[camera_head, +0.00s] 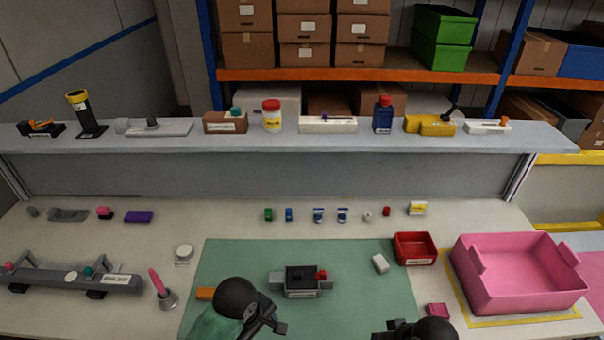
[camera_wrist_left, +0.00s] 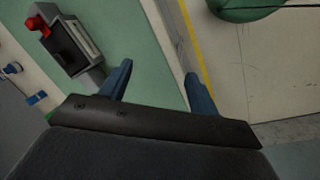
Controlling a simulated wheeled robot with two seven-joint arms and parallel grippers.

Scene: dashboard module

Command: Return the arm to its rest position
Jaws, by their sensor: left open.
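My left gripper (camera_head: 270,327) is over the lower part of the green mat (camera_head: 370,265), in front of the dashboard module. In the left wrist view its two blue fingers are apart with nothing between them (camera_wrist_left: 158,82). The dashboard module (camera_head: 302,282) is a grey and black block with a red part on its right side. It also shows in the left wrist view (camera_wrist_left: 68,48), apart from the fingers. My right gripper (camera_head: 392,330) is at the bottom edge, partly cut off, and its jaws cannot be made out.
An orange block (camera_head: 205,294) lies beside my left arm. A grey rack (camera_head: 70,280) and a pink-handled tool (camera_head: 160,290) are left. A shelf (camera_head: 290,137) spans the back.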

